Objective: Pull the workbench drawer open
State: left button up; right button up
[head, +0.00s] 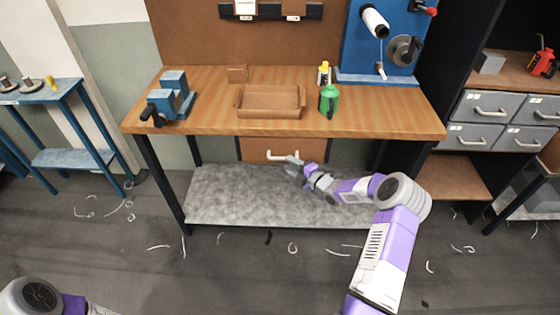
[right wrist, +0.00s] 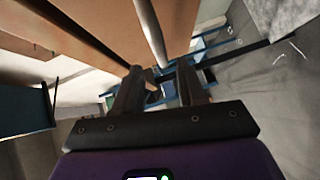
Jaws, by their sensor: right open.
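The workbench (head: 210,98) has a wooden top and dark legs. Its brown drawer front (head: 255,150) sits under the middle of the front edge and looks closed. A pale bar handle (head: 283,155) is on it. My right gripper (head: 291,161) is at the handle's right end. In the right wrist view its two fingers (right wrist: 160,78) are apart, with the handle bar (right wrist: 150,32) lined up between their tips beside the drawer front (right wrist: 105,22). I cannot tell whether they touch it. My left gripper is out of view; only part of that arm shows at bottom left.
A brown tray (head: 268,115), a blue vise (head: 170,98) and a green bottle (head: 329,100) stand on the bench. A grey lower shelf (head: 240,198) lies below the drawer. A grey drawer cabinet (head: 490,108) stands at right. The floor in front is open, with scattered shavings.

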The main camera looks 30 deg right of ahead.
aim_at(280, 158)
jog(key=b+x, duration=0.1)
jog(key=x, duration=0.5)
jog(key=shift+w+a+f, duration=0.15)
jog(key=shift+w, duration=0.05)
grip_shut()
